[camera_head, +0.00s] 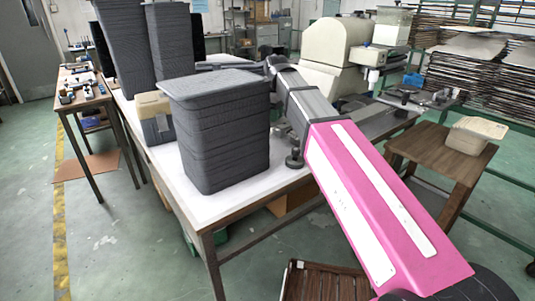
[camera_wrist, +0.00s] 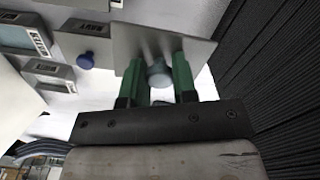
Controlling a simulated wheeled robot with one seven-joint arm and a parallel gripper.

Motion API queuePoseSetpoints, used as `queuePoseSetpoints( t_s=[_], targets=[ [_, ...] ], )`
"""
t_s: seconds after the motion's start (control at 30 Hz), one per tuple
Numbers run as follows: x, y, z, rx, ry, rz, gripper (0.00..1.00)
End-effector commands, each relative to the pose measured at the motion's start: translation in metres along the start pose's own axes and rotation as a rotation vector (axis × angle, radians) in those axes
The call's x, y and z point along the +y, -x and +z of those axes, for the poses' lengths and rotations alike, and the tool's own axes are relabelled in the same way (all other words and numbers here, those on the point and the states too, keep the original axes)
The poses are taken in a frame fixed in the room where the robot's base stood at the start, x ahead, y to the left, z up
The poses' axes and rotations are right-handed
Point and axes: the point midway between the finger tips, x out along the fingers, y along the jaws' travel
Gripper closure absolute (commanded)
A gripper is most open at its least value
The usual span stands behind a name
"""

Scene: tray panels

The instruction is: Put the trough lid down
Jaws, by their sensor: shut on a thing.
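The trough lid (camera_wrist: 196,50) shows in the wrist view as a flat grey plate with a round grey knob (camera_wrist: 159,76). My gripper (camera_wrist: 158,64) has green fingers, one on each side of the knob, and is shut on it. Light grey housings (camera_wrist: 22,42) with dark labels lie to the left of the lid, and a blue knob (camera_wrist: 85,61) shows beside it. I cannot tell whether the lid touches what lies under it. In the head view the gripper and lid are hidden behind the dark stacks.
A dark ribbed stack (camera_head: 225,135) stands on the white table (camera_head: 205,208), with taller stacks (camera_head: 172,45) behind it. A dark ribbed wall (camera_wrist: 280,75) rises close on the right in the wrist view. A beige-topped box (camera_head: 153,104) stands left of the near stack.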

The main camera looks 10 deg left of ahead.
Motion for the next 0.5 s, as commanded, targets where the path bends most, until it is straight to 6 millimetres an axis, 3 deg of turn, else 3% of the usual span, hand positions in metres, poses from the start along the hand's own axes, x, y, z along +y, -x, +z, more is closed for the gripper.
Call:
queuePoseSetpoints(
  t_s=[0.5],
  targets=[
    [0.001, -0.063, 0.001, 0.0, -0.003, 0.0, 0.97]
  ],
)
